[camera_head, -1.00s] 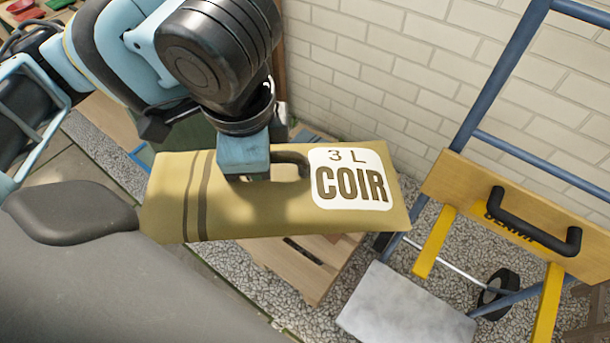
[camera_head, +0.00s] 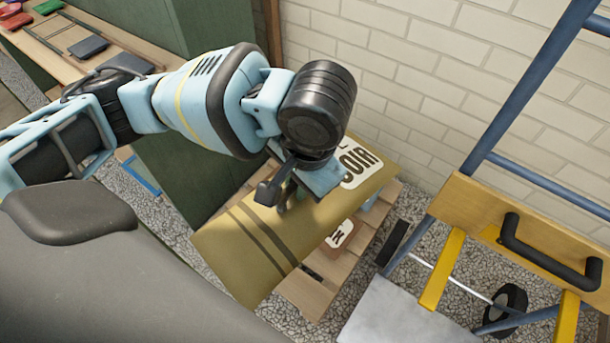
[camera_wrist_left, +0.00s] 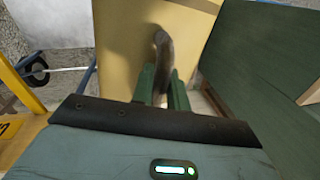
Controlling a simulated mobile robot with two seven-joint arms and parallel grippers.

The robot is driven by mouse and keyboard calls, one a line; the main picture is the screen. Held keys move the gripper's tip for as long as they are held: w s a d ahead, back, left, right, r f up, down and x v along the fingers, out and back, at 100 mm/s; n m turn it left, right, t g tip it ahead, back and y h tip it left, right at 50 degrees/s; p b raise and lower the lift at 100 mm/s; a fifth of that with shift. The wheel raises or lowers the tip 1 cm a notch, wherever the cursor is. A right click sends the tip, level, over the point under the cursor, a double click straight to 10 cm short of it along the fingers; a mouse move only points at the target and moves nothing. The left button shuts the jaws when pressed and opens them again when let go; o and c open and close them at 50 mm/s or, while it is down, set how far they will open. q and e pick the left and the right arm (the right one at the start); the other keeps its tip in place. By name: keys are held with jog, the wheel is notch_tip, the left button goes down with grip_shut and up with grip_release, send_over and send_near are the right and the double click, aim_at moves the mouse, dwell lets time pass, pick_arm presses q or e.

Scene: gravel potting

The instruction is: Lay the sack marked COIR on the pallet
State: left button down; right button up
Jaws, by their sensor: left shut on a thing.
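The tan sack marked COIR (camera_head: 234,246), with dark stripes and a white label, hangs tilted over the wooden pallet (camera_head: 300,296). My left gripper (camera_head: 284,200) is above the sack, its fingers partly hidden by the wrist. In the left wrist view its green fingers (camera_wrist_left: 161,88) are shut on the sack's dark handle (camera_wrist_left: 162,50), with the sack (camera_wrist_left: 122,45) beyond. The sack hides much of the pallet; I cannot tell whether it touches anything below. My right gripper is not in view.
A hand truck (camera_head: 520,222) with a metal plate stands at right. A green cabinet (camera_head: 180,180) is at left, a white brick wall (camera_head: 420,90) behind. Gravel surrounds the pallet.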

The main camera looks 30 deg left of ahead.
pick_arm(q)
notch_tip(320, 180, down, 13)
jog(key=w+d+n+g, duration=0.1)
jog(key=n+g, duration=0.1)
jog(key=n, duration=0.6)
jog(key=s+f+n, duration=0.3)
jog(key=f+n, duration=0.1)
jog(key=f, duration=0.4)
jog(key=s+a+f+n+h+b, duration=0.1)
jog(key=s+f+n, duration=0.3)
jog(key=f, duration=0.4)
jog(key=s+f+n+h, duration=0.1)
jog(key=s+f+n, duration=0.2)
jog(key=f, duration=0.6)
jog(key=shift+s+a+n+g, duration=0.35)
jog(key=shift+a+n+g, duration=0.05)
jog(key=shift+n, duration=0.2)
